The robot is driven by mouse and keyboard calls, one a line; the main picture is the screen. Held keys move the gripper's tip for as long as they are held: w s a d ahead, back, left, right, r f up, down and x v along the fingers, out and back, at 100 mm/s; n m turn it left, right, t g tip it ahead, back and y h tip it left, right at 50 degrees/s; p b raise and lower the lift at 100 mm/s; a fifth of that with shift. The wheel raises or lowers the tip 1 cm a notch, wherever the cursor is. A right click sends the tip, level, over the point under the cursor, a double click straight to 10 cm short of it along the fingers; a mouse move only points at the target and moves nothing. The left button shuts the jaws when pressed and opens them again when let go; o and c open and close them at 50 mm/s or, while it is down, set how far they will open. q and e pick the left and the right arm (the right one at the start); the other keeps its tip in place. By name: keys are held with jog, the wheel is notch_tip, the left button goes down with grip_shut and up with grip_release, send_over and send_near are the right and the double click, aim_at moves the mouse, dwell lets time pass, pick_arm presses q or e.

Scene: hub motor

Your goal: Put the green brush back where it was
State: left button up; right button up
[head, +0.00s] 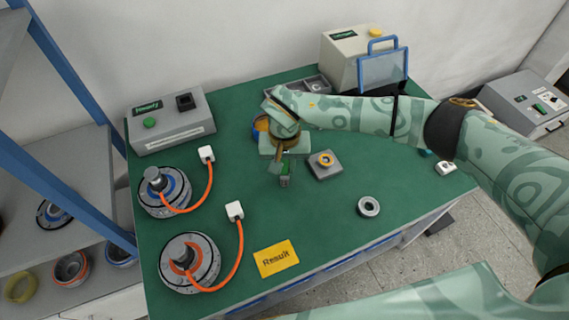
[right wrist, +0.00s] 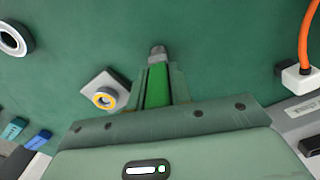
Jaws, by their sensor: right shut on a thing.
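The green brush (right wrist: 157,88) is between the fingers of my right gripper (right wrist: 160,85) in the right wrist view. Its grey tip (right wrist: 157,53) sticks out past the fingers over the green table top. In the head view my right gripper (head: 285,172) is over the middle of the table, pointing down, and little of the brush shows between its fingers. The gripper is shut on the brush. I cannot tell whether the tip touches the table. My left gripper is not in view.
A grey block with a yellow ring (head: 326,163) lies right of the gripper; a grey ring (head: 369,206) lies farther right. Two hub motors (head: 164,191) with orange cables stand left. A yellow Result card (head: 277,258) lies in front. Boxes (head: 171,120) stand at the back.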

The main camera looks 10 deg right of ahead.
jog(key=shift+f, duration=0.15)
jog(key=o, duration=0.9)
notch_tip(320, 180, up, 12)
jog(key=shift+r+p, duration=0.2)
jog(key=shift+p, duration=0.8)
